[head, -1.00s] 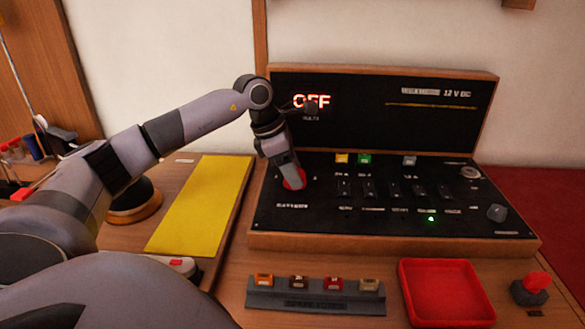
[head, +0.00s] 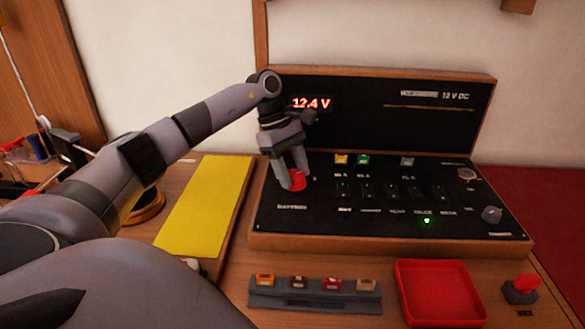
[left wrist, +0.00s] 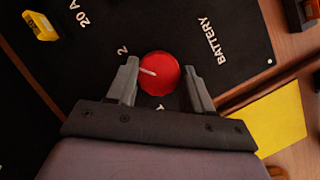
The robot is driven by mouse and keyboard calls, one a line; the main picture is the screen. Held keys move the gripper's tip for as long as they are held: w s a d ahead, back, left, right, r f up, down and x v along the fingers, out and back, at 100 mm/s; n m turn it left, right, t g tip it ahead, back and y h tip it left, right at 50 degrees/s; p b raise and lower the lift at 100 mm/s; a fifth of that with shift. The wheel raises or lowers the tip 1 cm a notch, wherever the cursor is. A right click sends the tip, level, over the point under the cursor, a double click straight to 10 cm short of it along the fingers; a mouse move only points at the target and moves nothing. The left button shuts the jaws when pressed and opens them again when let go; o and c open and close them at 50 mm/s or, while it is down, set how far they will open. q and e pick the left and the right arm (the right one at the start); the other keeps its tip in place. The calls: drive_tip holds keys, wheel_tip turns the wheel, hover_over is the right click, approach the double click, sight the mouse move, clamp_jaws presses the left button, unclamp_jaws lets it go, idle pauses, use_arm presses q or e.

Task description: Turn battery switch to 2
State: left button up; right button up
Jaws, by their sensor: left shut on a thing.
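The red battery switch knob (head: 297,182) sits at the left of the black panel (head: 270,220). My left gripper (head: 291,181) points down at it and is shut on it, one finger on each side. The left wrist view shows the round knob (left wrist: 160,72) between the gripper's fingers (left wrist: 160,88). Its white pointer mark points left, slightly below the direction of the printed "2" (left wrist: 122,50). A "1" is partly visible below the knob. The display (head: 311,103) reads 12.4 V in red. My right gripper is not in view.
A yellow board (head: 205,208) lies left of the panel. In front are a grey fuse rack (head: 315,301), a red tray (head: 402,300) and a red-topped knob (head: 521,290). A green light (head: 427,220) is lit on the panel.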

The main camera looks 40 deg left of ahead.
use_arm(q)
drive_tip(key=shift+w+r+m+g, duration=0.1)
drive_tip(key=shift+m+g, duration=0.2)
drive_tip(key=shift+m, duration=0.5)
drive_tip(key=o, duration=1)
drive_tip(key=shift+v, duration=3.6)
